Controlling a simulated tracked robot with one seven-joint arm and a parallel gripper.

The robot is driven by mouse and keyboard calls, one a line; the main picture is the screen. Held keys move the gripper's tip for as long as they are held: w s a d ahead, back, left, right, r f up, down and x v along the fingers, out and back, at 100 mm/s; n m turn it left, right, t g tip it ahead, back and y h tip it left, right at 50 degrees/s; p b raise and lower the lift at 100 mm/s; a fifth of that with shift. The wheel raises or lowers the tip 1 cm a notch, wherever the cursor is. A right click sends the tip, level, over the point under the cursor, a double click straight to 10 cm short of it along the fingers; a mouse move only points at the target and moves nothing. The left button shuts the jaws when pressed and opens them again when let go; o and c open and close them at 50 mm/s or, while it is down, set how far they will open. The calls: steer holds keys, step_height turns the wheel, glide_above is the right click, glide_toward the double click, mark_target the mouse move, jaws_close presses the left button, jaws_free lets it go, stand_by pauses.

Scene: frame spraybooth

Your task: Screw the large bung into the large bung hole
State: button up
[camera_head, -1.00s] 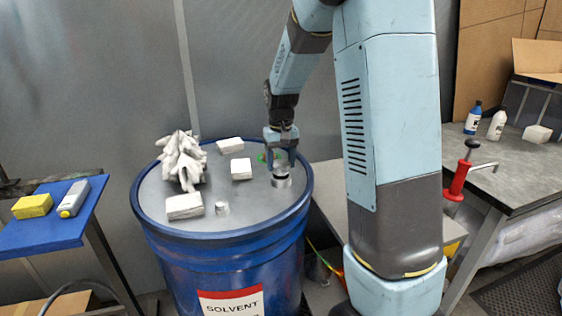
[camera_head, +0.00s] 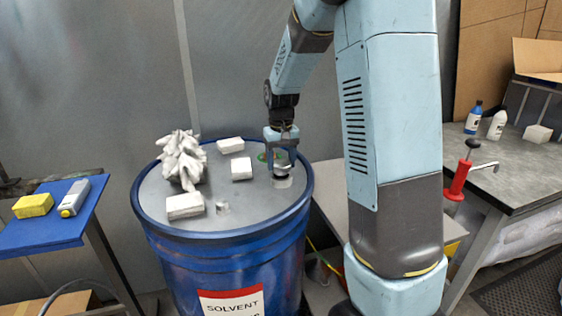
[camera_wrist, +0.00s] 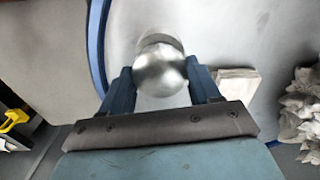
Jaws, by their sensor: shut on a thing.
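My gripper (camera_head: 281,160) points down over the right part of the blue drum's grey lid (camera_head: 245,205). It is shut on the large bung, a round silvery metal piece (camera_wrist: 160,72) that sits between the two blue fingertips (camera_wrist: 160,80) in the wrist view. In the head view the bung (camera_head: 281,170) is partly hidden by the fingers. A pale round fitting, apparently the large bung hole (camera_head: 283,183), shows just below it. I cannot tell whether the bung touches it. A smaller fitting (camera_head: 222,208) is near the lid's front.
Crumpled white cloth (camera_head: 182,160) and several pale blocks (camera_head: 185,206) lie on the lid, left of my gripper. A blue side table (camera_head: 50,225) stands at left.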

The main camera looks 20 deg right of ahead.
steer(key=shift+f, duration=0.9)
stand_by(0.3)
steer(key=o, duration=0.5)
steer(key=c, duration=0.3)
steer(key=shift+m, duration=2.3)
steer(key=shift+c, duration=0.2)
steer(key=shift+m, duration=0.5)
steer(key=m, duration=0.3)
steer(key=shift+m, duration=0.3)
